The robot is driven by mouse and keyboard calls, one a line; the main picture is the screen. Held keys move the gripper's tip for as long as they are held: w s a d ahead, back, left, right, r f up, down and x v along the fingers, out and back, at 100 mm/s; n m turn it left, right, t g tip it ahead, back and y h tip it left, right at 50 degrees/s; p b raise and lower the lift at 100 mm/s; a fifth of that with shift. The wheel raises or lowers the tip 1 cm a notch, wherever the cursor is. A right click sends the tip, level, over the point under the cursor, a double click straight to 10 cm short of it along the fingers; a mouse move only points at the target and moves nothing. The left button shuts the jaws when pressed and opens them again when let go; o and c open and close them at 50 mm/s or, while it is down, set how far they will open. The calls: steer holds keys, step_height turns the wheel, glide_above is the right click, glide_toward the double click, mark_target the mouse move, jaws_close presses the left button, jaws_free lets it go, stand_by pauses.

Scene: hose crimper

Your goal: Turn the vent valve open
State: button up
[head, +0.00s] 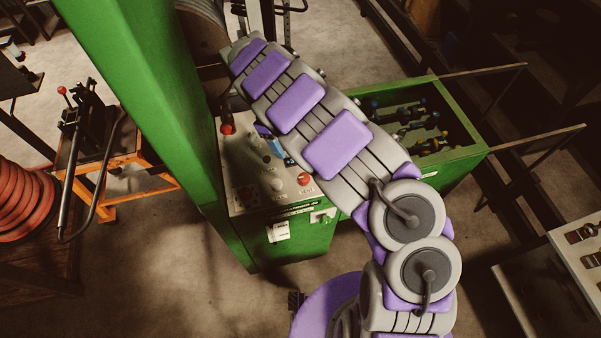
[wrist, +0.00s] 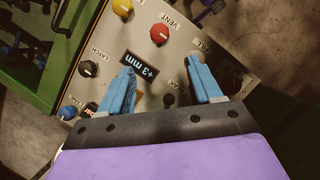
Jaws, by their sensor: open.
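A control panel (wrist: 190,50) fills much of the wrist view. A round red knob (wrist: 159,33) sits on it beside a printed VENT label. The knob also shows in the head view (head: 304,179), near the panel's front right. My gripper (wrist: 162,68) has two blue fingers spread apart with nothing between them. Its tips are over the panel, short of the red knob in the picture and apart from it. In the head view, my gripper (head: 278,153) is partly hidden by my arm.
A yellow knob (wrist: 122,7) and a black knob (wrist: 88,68) by a LATCH label are also on the panel. A +3 mm display (wrist: 145,68) is near the left finger. A green post (head: 160,100) rises left of the panel. A green bin (head: 455,158) holds several fittings.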

mark_target(303, 176)
steer(key=x, duration=1.4)
steer(key=shift+d+f, duration=0.15)
steer(key=c, duration=1)
